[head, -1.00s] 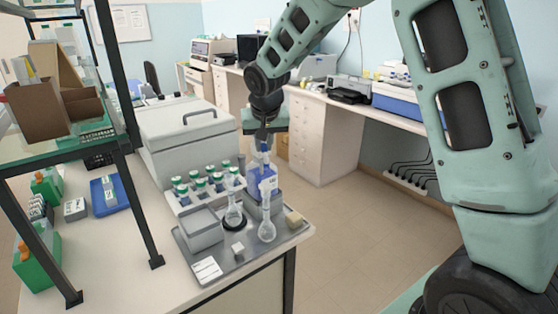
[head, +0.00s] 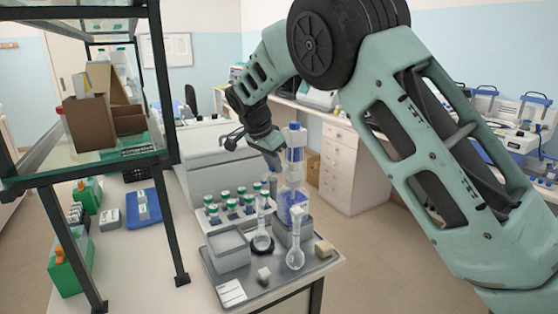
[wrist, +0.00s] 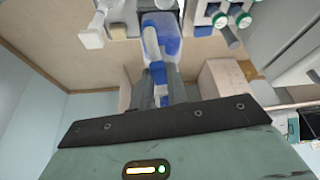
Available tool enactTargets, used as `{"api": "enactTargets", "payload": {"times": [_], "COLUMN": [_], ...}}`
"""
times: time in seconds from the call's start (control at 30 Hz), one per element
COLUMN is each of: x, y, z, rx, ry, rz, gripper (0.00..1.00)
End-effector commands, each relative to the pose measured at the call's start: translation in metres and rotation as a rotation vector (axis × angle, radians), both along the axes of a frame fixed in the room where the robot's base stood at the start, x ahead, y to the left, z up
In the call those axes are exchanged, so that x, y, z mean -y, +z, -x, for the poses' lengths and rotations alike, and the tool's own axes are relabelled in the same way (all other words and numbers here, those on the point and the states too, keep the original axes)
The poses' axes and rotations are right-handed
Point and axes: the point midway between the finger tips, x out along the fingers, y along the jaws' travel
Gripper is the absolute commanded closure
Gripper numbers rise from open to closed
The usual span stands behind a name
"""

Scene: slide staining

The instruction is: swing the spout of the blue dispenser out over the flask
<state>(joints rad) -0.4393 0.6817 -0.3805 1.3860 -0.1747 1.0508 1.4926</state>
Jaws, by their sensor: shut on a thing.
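The blue dispenser (head: 293,203) stands upright at the back of the grey tray, with a tall white and blue top (head: 295,150). One clear flask (head: 262,240) stands on a dark round base in front and left of it. A second clear flask (head: 295,257) stands nearer the tray's front. My gripper (head: 276,160) is tilted, beside the left of the dispenser's top. In the wrist view the dispenser's blue body (wrist: 160,35) is at the top, and my gripper (wrist: 158,88) is shut on a blue and white part below it, seemingly its spout. The exact grip is partly hidden.
Green-capped bottles (head: 231,205) stand in a rack left of the dispenser, before a large grey box (head: 225,165). A shelf frame (head: 165,130) rises at left.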

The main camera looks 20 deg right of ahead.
Motion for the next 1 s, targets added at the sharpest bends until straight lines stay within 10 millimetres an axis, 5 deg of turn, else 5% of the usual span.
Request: {"api": "enactTargets", "payload": {"times": [0.4, 0.97, 1.0], "x": [-0.002, -0.002, -0.002], "y": [0.001, -0.001, -0.001], "z": [-0.015, -0.017, -0.017], "rx": [0.000, -0.003, -0.003], "ry": [-0.194, -0.224, -0.224], "rz": [0.001, 0.000, 0.000], "gripper": [1.00, 1.00, 0.76]}}
